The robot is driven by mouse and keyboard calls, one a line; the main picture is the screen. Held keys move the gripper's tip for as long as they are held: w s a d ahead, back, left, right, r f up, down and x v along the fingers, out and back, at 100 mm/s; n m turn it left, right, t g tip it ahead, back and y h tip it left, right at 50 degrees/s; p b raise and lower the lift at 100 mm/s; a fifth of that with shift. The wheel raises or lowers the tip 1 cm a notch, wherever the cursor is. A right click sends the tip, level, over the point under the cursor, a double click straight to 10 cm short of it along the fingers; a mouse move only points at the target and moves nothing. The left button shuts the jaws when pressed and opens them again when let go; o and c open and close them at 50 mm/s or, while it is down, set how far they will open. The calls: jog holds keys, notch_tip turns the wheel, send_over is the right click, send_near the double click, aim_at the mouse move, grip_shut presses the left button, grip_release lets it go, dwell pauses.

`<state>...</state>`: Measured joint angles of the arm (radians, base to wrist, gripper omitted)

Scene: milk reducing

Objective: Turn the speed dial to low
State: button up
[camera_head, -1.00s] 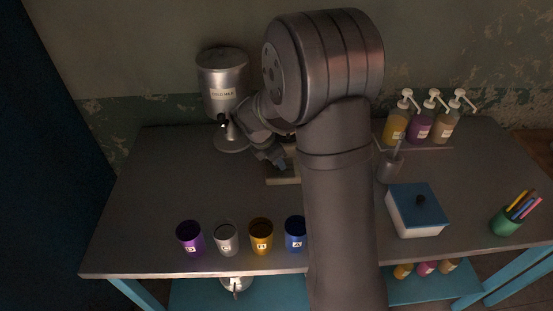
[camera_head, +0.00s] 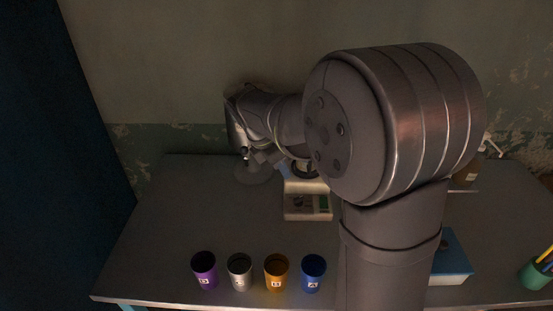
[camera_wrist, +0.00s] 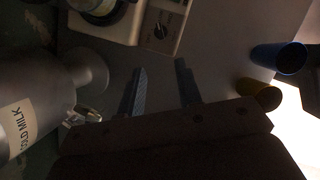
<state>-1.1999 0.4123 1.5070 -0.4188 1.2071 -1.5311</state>
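The speed dial looks to be the small dark knob (camera_wrist: 160,31) on the panel of a pale box-shaped device (camera_wrist: 133,32), at the top of the wrist view. The device also shows in the head view (camera_head: 308,207), partly covered by my arm; its dial is too small there to read. My gripper (camera_wrist: 160,66) is open and empty. Its two fingers point toward the device, with the dial beyond the gap and apart from the fingertips. The dial's setting cannot be read.
A metal dispenser labelled cold milk (camera_wrist: 25,115) stands close left of my gripper in the wrist view. Purple (camera_head: 204,270), silver (camera_head: 239,272), orange (camera_head: 276,273) and blue (camera_head: 312,273) cups line the front edge. A blue-lidded box (camera_head: 452,255) is at right.

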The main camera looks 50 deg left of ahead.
aim_at(298, 198)
jog(key=shift+v, duration=1.4)
jog(key=x, duration=1.7)
jog(key=shift+w+f, duration=0.2)
jog(key=shift+r, duration=0.1)
